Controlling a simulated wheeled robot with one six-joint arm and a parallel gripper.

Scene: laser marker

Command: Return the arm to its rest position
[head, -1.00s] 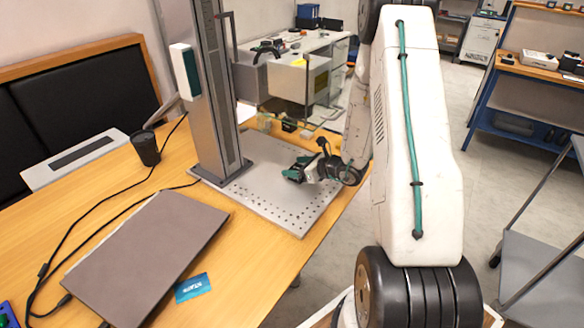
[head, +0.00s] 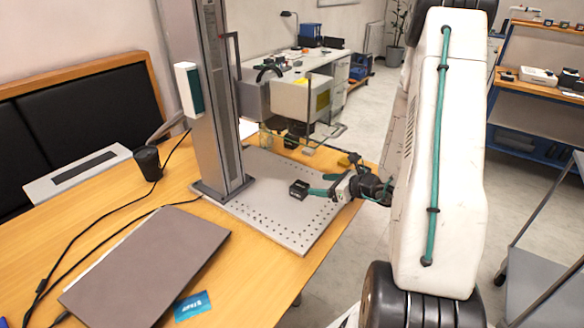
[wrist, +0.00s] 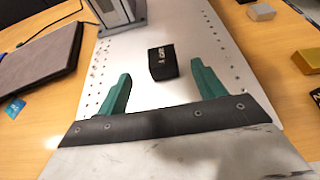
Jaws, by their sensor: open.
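My gripper (head: 318,186) is over the right part of the perforated metal plate (head: 262,220) in the head view. Its two green fingers are spread apart in the wrist view (wrist: 161,72), with nothing held between them. A small black block (head: 299,189) with pale lettering sits on the plate just beyond the fingertips. The wrist view shows this block (wrist: 163,63) in line with the gap, with clear space to each finger. My white arm comes in from the right of the head view and hides part of the floor and table edge.
The laser marker's column (head: 212,100) rises from the plate's back left. A closed laptop (head: 150,262), a blue card (head: 192,307) and a black cup (head: 148,162) are on the wooden table. A gold block (wrist: 307,66) and a grey block (wrist: 262,12) lie right of the plate.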

